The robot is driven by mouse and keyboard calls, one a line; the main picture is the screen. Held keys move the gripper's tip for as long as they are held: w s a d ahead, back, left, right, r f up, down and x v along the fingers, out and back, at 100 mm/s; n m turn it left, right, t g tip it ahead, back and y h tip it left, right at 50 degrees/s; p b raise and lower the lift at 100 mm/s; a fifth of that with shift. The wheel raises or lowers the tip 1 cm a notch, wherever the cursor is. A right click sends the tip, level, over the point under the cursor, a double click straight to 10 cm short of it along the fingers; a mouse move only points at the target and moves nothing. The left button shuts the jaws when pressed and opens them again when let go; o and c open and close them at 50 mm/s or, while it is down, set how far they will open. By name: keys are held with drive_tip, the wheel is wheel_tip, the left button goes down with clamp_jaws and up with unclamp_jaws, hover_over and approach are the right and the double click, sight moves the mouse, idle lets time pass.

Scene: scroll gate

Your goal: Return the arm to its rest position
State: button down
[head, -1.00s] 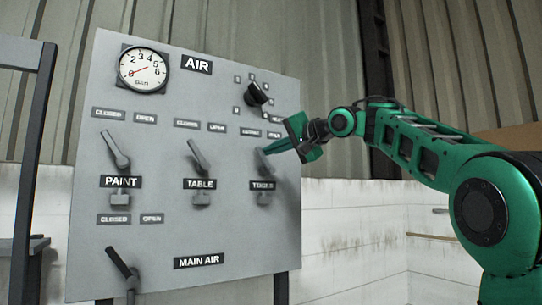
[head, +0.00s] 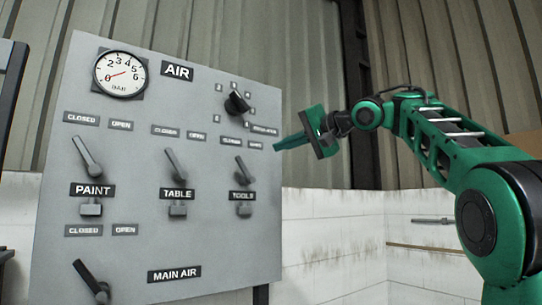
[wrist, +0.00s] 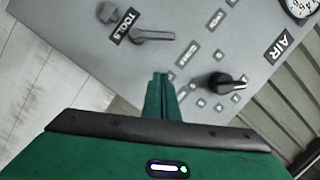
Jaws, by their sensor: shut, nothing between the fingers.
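My gripper (head: 278,146) is shut and empty, held in the air just right of the grey air panel's upper right edge. Its closed green fingers also show in the wrist view (wrist: 161,85), pointing toward the panel with a gap. The green arm reaches in from the right of the head view, bent at the elbow. The tools lever (head: 244,168) is the nearest lever and stands apart from my fingers. The black selector knob (head: 236,103) sits above it and also shows in the wrist view (wrist: 219,83).
The grey panel (head: 130,205) also carries the paint lever (head: 87,156), the table lever (head: 176,165), the main air lever (head: 91,282) and a gauge (head: 120,73) with a red needle. A white block wall (head: 330,235) stands behind. A pipe (head: 433,220) runs along the right wall.

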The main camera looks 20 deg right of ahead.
drive_tip(key=shift+s+d, duration=0.25)
drive_tip(key=shift+s, duration=0.4)
drive_tip(key=d+f+m+g+h, duration=0.1)
drive_tip(key=d+f+h, duration=0.1)
drive_tip(key=d+f, duration=0.3)
drive_tip(key=d+f+m+h, duration=0.1)
drive_tip(key=d+f+h, duration=0.15)
drive_tip(key=f, duration=0.45)
drive_tip(key=s+d+f+g+h, duration=0.1)
drive_tip(key=s+d+f+g, duration=0.2)
drive_tip(key=f, duration=0.7)
drive_tip(key=s+d+f+g+h, duration=0.1)
drive_tip(key=s+d+f+h, duration=0.2)
drive_tip(key=f, duration=0.7)
drive_tip(key=s+a+f+n+g+y, duration=0.1)
drive_tip(key=s+f+g, duration=0.9)
drive_tip(key=s+f, duration=2)
drive_tip(key=s+n, duration=0.1)
drive_tip(key=s, duration=0.1)
drive_tip(key=shift+s+a+f, duration=0.3)
drive_tip(key=shift+s+f, duration=0.05)
drive_tip(key=shift+s, duration=0.05)
